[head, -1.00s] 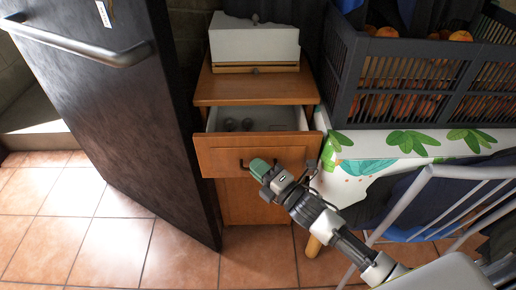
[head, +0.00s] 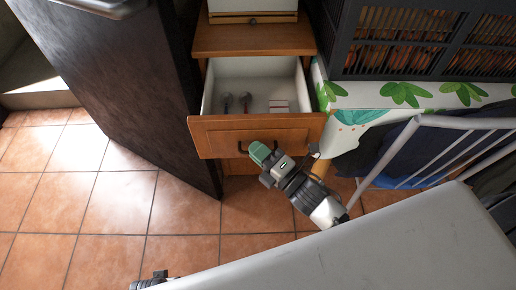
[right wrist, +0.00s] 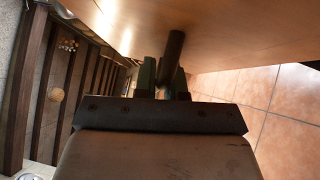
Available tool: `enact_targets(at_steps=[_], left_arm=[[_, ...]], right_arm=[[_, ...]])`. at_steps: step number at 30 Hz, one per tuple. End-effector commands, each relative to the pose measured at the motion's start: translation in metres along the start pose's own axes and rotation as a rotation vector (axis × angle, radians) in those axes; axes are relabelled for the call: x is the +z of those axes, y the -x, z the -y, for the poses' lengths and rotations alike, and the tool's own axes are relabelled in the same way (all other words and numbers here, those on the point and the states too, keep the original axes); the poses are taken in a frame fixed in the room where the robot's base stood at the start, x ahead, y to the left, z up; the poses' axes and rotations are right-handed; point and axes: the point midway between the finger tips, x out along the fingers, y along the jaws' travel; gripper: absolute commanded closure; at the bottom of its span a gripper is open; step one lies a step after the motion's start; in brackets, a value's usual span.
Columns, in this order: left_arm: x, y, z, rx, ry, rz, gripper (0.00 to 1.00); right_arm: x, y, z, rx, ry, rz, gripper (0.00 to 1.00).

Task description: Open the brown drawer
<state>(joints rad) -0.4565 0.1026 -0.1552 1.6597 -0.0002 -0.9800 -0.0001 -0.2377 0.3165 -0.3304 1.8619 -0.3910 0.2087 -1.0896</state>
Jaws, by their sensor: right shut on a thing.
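The brown drawer (head: 222,137) is pulled out from the wooden cabinet, and its pale inside shows in the head view. Its dark bar handle (head: 241,150) is on the front panel. My right gripper (head: 259,152) is at this handle. In the right wrist view the dark handle (right wrist: 174,48) runs between the two fingers of the right gripper (right wrist: 164,82), which is shut on it. A small dark part of my own body shows at the bottom edge of the head view; no left gripper fingers can be made out.
A dark door (head: 120,80) stands close on the left. A table with a leaf-patterned cloth (head: 400,97), a dark crate (head: 405,45) and a metal-framed chair (head: 405,135) crowd the right. Tiled floor is clear at lower left.

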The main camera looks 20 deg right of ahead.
Motion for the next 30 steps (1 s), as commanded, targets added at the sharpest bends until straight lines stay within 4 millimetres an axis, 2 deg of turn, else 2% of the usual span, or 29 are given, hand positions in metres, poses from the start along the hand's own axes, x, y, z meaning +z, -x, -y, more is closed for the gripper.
enact_targets(at_steps=[2, 3, 5, 16, 20, 30], left_arm=[[0.0, 0.0, 0.0, 0.0, 0.0, 0.0, 0.61], [0.0, 0.0, 0.0, 0.0, 0.0, 0.0, 0.61], [0.0, 0.0, 0.0, 0.0, 0.0, 0.0, 0.61], [0.0, 0.0, 0.0, 0.0, 0.0, 0.0, 0.61], [0.0, 0.001, 0.0, 0.0, 0.0, -0.001, 0.61], [0.0, 0.0, 0.0, 0.0, 0.0, 0.0, 0.61]], right_arm=[[-0.001, 0.0, 0.001, -0.002, 0.0, -0.001, 1.0], [-0.001, 0.0, 0.001, -0.002, 0.0, -0.001, 0.88], [-0.001, 0.0, 0.001, -0.002, 0.0, -0.001, 0.79], [0.0, 0.006, 0.001, -0.002, 0.0, 0.0, 0.79], [-0.001, 0.024, 0.002, -0.005, -0.002, 0.0, 0.79], [-0.001, 0.087, 0.001, -0.005, -0.001, -0.001, 0.79]])
